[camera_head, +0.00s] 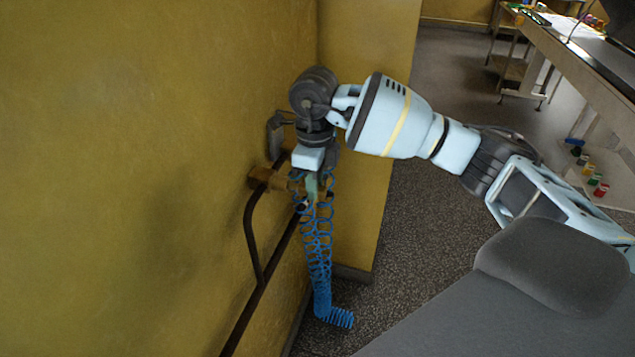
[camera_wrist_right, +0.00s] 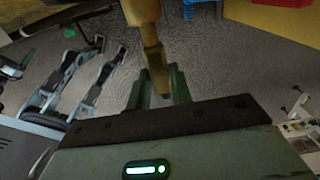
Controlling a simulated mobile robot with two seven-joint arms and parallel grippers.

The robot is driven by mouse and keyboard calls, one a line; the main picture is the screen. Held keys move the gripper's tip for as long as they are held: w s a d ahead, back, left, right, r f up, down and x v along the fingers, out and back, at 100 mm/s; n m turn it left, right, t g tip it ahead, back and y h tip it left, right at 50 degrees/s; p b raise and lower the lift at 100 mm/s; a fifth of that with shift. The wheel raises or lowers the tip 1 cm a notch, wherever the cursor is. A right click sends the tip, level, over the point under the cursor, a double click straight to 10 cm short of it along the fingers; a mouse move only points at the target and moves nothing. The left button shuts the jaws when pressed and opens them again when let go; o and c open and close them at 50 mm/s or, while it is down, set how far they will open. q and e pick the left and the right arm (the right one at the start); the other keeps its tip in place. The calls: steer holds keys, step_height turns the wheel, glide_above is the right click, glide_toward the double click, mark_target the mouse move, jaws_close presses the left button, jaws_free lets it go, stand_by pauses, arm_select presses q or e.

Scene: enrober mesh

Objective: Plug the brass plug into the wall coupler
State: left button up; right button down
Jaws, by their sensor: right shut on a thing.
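My right gripper (camera_head: 312,187) is close to the yellow wall, pointing down, with greenish fingers. In the right wrist view its fingers (camera_wrist_right: 158,82) are closed around the brass plug (camera_wrist_right: 156,62). The wall coupler (camera_head: 264,178) is a brass-brown fitting on the wall, just left of the gripper. A wider brass piece (camera_wrist_right: 141,10) lines up with the plug at the top of the wrist view; I cannot tell whether it is the coupler or whether the two are joined. A blue coiled hose (camera_head: 318,255) hangs below the gripper. My left gripper is out of view.
A dark pipe (camera_head: 262,290) runs along the yellow wall (camera_head: 130,150) below the coupler. A yellow corner wall (camera_head: 368,50) stands behind my right arm. A bench (camera_head: 590,70) with coloured bottles is at the far right. The speckled floor between is clear.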

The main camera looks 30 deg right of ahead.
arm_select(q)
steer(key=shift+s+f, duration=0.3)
arm_select(e)
steer(key=shift+w+a, duration=0.6)
steer(key=shift+w, duration=0.05)
steer(key=c, duration=1.6)
jaws_free()
steer(key=shift+r, duration=0.1)
steer(key=o, duration=0.4)
steer(key=shift+w+a, duration=0.1)
steer(key=shift+w, duration=0.05)
steer(key=shift+o, duration=0.2)
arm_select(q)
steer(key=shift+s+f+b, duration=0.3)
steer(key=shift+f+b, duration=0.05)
arm_select(e)
step_height(320, 180, up, 8)
steer(key=shift+f, duration=0.15)
steer(key=shift+c, duration=0.5)
